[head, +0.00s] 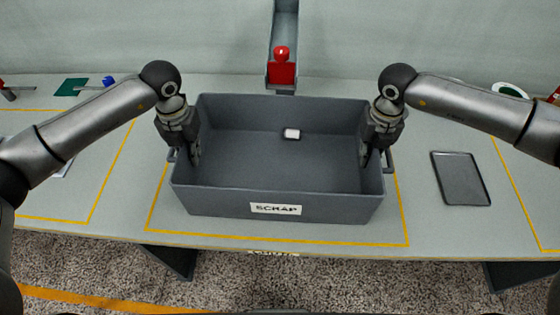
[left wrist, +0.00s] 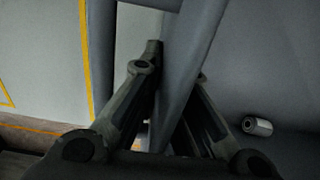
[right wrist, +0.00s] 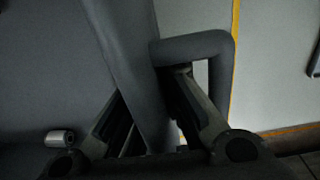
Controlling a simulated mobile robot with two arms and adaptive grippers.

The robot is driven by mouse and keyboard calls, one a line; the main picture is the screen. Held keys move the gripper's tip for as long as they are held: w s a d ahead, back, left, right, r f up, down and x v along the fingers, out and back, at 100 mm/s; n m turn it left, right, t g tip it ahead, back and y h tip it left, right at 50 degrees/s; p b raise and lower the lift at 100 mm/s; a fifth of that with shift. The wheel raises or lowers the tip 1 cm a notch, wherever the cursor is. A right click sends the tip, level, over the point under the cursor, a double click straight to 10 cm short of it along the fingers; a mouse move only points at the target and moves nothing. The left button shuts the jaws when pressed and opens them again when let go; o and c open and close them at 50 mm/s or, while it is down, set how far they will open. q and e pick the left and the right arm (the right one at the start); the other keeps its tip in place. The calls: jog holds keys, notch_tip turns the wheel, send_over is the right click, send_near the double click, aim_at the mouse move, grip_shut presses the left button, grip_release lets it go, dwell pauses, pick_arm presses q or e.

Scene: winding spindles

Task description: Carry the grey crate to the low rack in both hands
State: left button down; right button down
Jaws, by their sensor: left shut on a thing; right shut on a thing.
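The grey crate (head: 225,202), labelled SCRAP, sits on the bench inside a yellow outline. A small white-and-grey cylinder (head: 291,133) lies inside on its floor; it also shows in the left wrist view (left wrist: 257,126) and right wrist view (right wrist: 59,138). My left gripper (head: 193,158) is shut on the crate's left side, its fingers either side of the wall at the handle (left wrist: 196,45). My right gripper (head: 366,158) is shut on the crate's right side in the same way, by the handle (right wrist: 190,46). The low rack cannot be made out in any view.
A dark flat tray (head: 460,178) lies on the bench to the right. A narrow grey chute (head: 285,25) with a red block (head: 282,70) stands behind the crate. A green pad (head: 71,87) and a blue item (head: 108,81) lie at the back left. The bench (head: 110,215) ends just in front of the crate.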

pick_arm(q)
jog(key=shift+w+r, duration=0.15)
jog(key=shift+r, duration=0.1)
pick_arm(e)
jog(key=shift+w+r, duration=0.15)
jog(key=shift+r, duration=0.1)
